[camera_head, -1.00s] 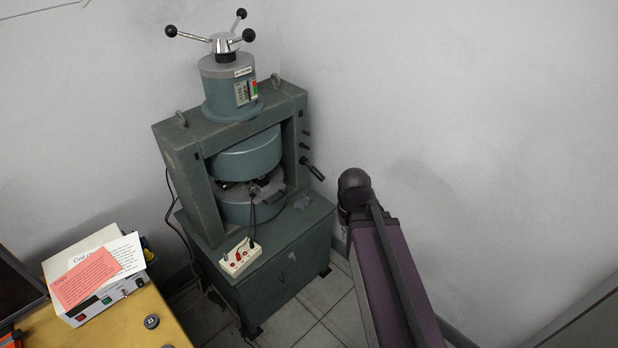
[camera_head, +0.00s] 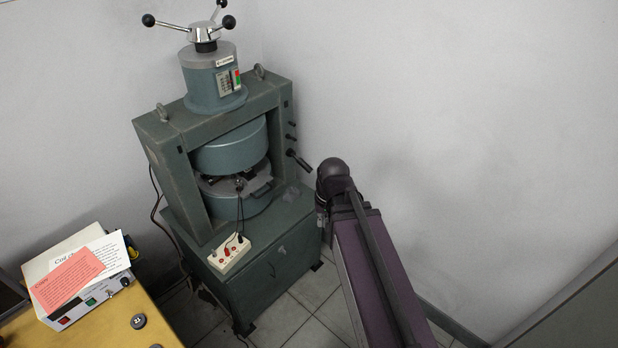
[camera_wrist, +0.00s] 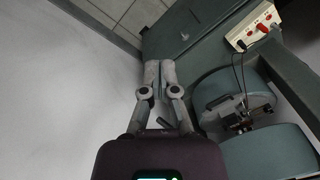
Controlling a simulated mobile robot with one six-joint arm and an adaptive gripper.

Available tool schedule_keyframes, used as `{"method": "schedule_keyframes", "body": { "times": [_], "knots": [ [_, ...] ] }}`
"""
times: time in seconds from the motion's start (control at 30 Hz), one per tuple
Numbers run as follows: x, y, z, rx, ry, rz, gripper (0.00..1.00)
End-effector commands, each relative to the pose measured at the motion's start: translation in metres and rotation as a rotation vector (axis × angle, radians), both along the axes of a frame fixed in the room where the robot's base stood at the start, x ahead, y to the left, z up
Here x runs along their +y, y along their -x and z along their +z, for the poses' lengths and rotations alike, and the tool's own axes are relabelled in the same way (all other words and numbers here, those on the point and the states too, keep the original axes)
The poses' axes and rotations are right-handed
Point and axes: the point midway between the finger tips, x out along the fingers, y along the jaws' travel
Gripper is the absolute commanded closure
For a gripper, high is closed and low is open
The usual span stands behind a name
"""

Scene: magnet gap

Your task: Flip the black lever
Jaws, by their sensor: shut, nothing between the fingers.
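The black lever (camera_head: 299,160) sticks out from the right side of the green magnet machine (camera_head: 215,150), pointing down and to the right. My arm's dark end stands just right of it in the head view, with a small gap in the picture. My gripper (camera_wrist: 159,66) shows in the wrist view, its grey fingers together and empty, over the green cabinet and floor beside the machine.
A white socket box (camera_head: 229,253) with cables sits on the machine's base; it also shows in the wrist view (camera_wrist: 250,25). A wooden table (camera_head: 115,325) with a white instrument (camera_head: 117,303) stands at left. A bare wall (camera_head: 440,100) lies close at right.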

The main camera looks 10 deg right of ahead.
Motion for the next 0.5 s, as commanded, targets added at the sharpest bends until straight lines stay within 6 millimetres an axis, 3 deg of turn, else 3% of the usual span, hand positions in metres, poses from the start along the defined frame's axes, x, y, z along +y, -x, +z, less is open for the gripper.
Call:
{"method": "schedule_keyframes", "body": {
  "times": [0.03, 0.1, 0.5],
  "knots": [
    [0.002, -0.009, -0.017, -0.009, -0.028, -0.029, 1.0],
    [0.006, -0.019, -0.029, -0.021, -0.072, -0.073, 1.0],
    [0.028, -0.085, -0.091, -0.072, -0.372, -0.37, 1.0]
  ]
}}
